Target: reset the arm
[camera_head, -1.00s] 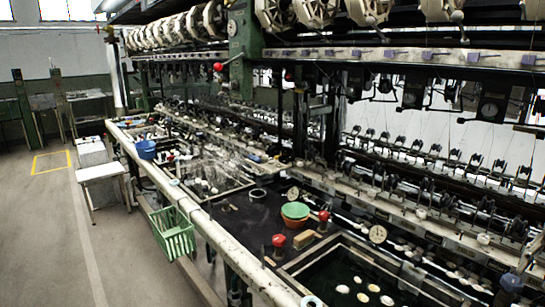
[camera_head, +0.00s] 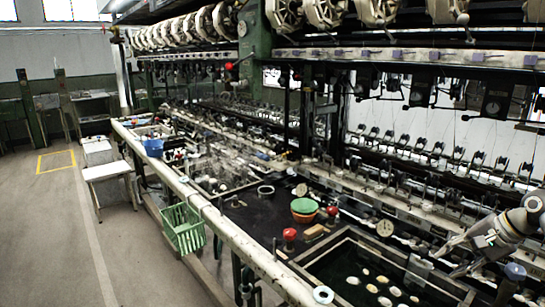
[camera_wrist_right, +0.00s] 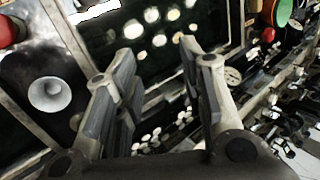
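My right gripper (camera_head: 444,264) comes in from the right edge in the head view, above the right end of the near basin (camera_head: 345,240). In the right wrist view its two fingers (camera_wrist_right: 155,75) stand wide apart with nothing between them. Beyond them, several whitish cocoons (camera_wrist_right: 158,40) lie in the dark basin water. The same cocoons (camera_head: 368,281) show in the head view. The gripper appears clear of the basin and touches nothing that I can see. My left gripper is in neither view.
A green basket (camera_head: 183,228) hangs outside the rail. Reeling machinery lines the back. The floor at left is open.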

